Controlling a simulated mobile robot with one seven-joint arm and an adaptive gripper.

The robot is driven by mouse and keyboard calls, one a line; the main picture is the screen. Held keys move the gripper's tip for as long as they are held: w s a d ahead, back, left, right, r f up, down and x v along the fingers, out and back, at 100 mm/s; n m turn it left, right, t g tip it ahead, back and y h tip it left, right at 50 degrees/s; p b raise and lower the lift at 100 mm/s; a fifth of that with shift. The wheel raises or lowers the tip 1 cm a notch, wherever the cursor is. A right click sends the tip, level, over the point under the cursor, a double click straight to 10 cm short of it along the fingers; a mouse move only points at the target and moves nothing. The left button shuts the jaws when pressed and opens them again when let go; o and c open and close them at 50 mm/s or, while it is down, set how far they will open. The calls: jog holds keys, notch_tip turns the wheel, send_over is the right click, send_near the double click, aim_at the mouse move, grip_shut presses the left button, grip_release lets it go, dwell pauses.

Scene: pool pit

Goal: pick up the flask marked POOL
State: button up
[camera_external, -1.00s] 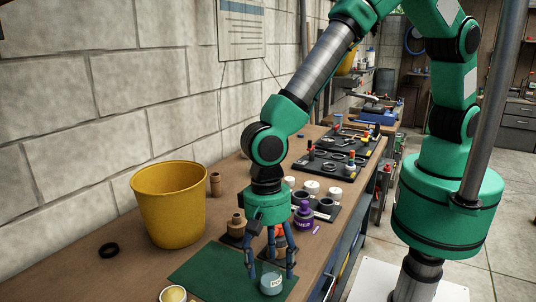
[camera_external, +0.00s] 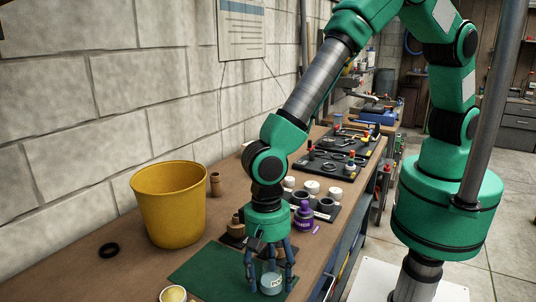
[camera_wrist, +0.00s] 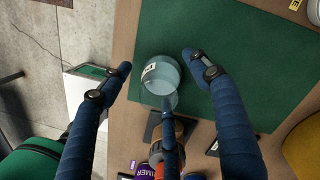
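The flask marked POOL (camera_external: 271,285) is a small pale-blue clear vessel with a white label, standing on the green mat (camera_external: 205,272) near the bench's front edge. In the wrist view the flask (camera_wrist: 160,78) lies between my blue fingers, with its label facing left. My gripper (camera_external: 270,278) points down over the flask with its fingers spread around it. In the wrist view my gripper (camera_wrist: 158,66) is open, with visible gaps between the side fingers and the flask. The lower finger overlaps the flask's near side, so contact there cannot be told.
A yellow bucket (camera_external: 170,205) stands at left, with a black ring (camera_external: 109,250) beside it. A purple bottle (camera_external: 304,217) and a brown bottle (camera_external: 237,226) stand close behind my gripper. A yellow-topped jar (camera_external: 173,294) is at the front. The mat's left part is clear.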

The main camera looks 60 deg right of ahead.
aim_at(271, 264)
jog(key=c, duration=1)
jog(key=shift+r, duration=0.1)
jog(key=shift+r, duration=0.5)
notch_tip(271, 264, up, 2)
jog(key=shift+r+p, duration=0.1)
jog(key=shift+p, duration=0.2)
jog(key=s+d, duration=0.2)
jog(key=d, duration=0.2)
jog(key=s+d+r, duration=0.1)
jog(key=s+d, duration=0.2)
jog(key=d, duration=0.2)
jog(key=s+d+p, duration=0.1)
jog(key=s+d, duration=0.2)
jog(key=d, duration=0.1)
jog(key=shift+s+d+r, duration=0.2)
jog(key=shift+d+r, duration=0.1)
